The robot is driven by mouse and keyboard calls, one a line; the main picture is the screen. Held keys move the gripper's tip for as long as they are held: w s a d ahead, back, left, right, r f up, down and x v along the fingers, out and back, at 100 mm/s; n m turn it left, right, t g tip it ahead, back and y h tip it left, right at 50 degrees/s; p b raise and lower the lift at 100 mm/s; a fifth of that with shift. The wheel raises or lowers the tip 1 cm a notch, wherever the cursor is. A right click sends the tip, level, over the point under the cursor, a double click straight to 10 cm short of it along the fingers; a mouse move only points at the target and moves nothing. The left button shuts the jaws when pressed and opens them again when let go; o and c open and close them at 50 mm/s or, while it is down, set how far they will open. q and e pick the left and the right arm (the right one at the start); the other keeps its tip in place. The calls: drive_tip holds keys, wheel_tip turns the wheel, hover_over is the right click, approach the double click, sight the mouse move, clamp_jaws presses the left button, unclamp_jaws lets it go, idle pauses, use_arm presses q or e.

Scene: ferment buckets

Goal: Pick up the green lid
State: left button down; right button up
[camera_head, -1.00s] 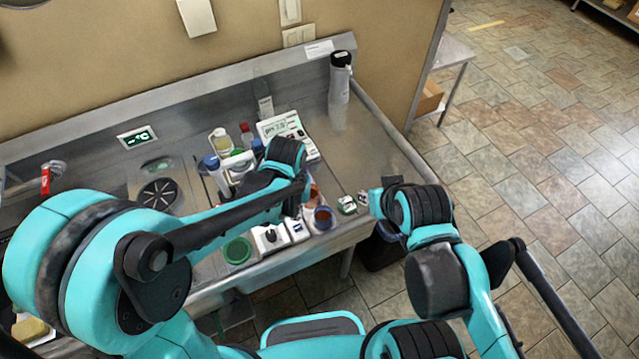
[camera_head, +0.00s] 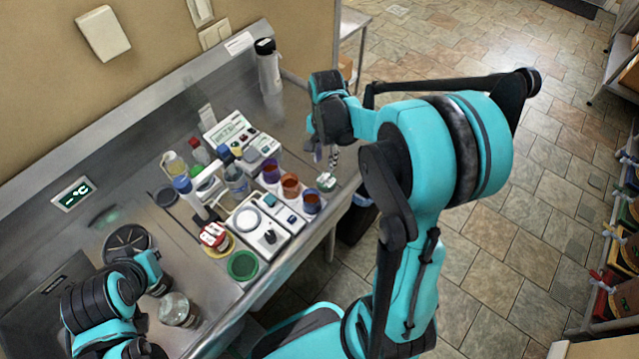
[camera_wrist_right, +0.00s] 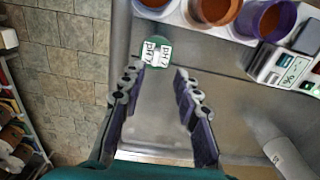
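A round green lid (camera_head: 242,265) lies near the bench's front edge in the head view, beside a white scale. My right gripper (camera_head: 326,158) is up and to the right of it, near the bench's right end, pointing down. In the right wrist view my right gripper (camera_wrist_right: 160,92) is open, with nothing between its fingers.
A pH meter (camera_head: 242,137), bottles and a red-and-white item (camera_head: 213,235) crowd the bench. A glass jar (camera_head: 178,309) is by my left arm. A tall bottle (camera_head: 269,68) stands at the back right.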

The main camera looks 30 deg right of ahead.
sight(327, 176)
drive_tip(key=f, duration=0.2)
drive_tip(key=f+b, duration=0.1)
drive_tip(key=f, duration=0.2)
drive_tip(key=f+b, duration=0.1)
drive_tip(key=f, duration=0.1)
drive_tip(key=shift+s+d+f, duration=0.2)
drive_tip(key=shift+d+f, duration=0.1)
drive_tip(key=shift+f, duration=0.05)
clamp_jaws()
